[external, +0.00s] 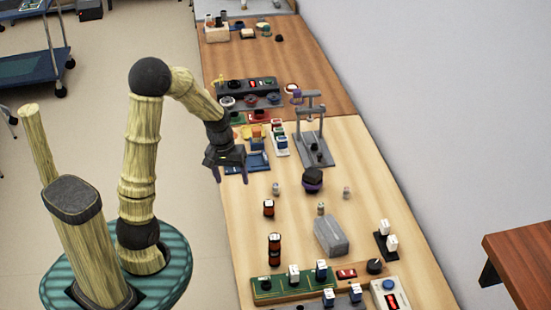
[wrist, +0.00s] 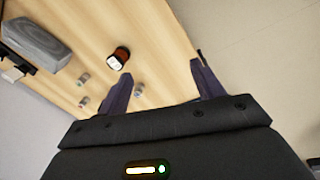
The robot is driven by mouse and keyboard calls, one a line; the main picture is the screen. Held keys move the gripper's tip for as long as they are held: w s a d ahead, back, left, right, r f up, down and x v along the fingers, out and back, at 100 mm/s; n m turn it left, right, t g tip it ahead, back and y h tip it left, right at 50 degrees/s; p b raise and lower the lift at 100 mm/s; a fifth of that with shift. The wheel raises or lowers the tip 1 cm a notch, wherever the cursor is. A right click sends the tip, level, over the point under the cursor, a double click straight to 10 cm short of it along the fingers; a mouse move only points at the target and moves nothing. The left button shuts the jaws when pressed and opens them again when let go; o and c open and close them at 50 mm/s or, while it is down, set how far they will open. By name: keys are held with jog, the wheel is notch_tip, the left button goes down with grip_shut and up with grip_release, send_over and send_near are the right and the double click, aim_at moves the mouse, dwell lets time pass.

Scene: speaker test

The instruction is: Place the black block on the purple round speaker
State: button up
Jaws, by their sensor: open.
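The black block (external: 313,174) sits on top of the purple round speaker (external: 312,187) near the middle of the light wood table in the external view. Only the lower part of the speaker shows below the block. My gripper (external: 230,175) is to the left of them, over the table's left edge and well apart from the block. In the wrist view my gripper (wrist: 163,88) shows two spread fingers with nothing between them. I cannot make out the block or the purple speaker in the wrist view.
Small grey cylinders stand nearby. A grey stand (external: 316,150) is behind the speaker. Blue trays lie beside my gripper.

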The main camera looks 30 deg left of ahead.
jog(key=s+a+r+m+t+y, duration=0.1)
jog(key=s+m, duration=0.3)
jog(key=s, duration=0.3)
jog(key=shift+s+a+t, duration=0.2)
jog(key=shift+a+t, duration=0.1)
jog(key=shift+r, duration=0.2)
jog(key=w+p+v, duration=0.2)
jog(key=p+v, duration=0.8)
jog(key=p, duration=0.1)
jog(key=shift+d+r, duration=0.15)
jog(key=shift+r, duration=0.35)
jog(key=shift+w, duration=0.1)
